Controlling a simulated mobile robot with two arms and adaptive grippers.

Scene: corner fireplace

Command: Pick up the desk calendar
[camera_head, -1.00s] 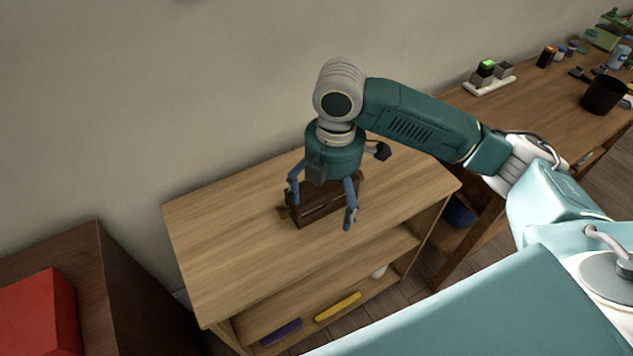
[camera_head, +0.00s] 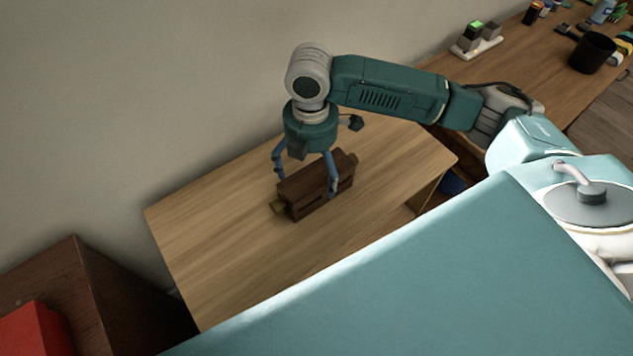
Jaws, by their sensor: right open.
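The desk calendar (camera_head: 309,192) looks like a dark brown wooden block with a lighter brass-coloured piece at each end. It stands on the light wooden top of the low shelf unit (camera_head: 215,240). My right gripper (camera_head: 306,186) points down over it and is open. One finger is beside its far left side and the other is in front of its near face. I cannot tell if the fingers touch it. My left gripper is not in view.
A dark brown cabinet (camera_head: 125,290) with a red box (camera_head: 35,330) on it stands at the lower left. A desk (camera_head: 545,85) at the upper right holds a black cup (camera_head: 592,53) and a white stand with small blocks (camera_head: 475,41). The shelf top around the calendar is clear.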

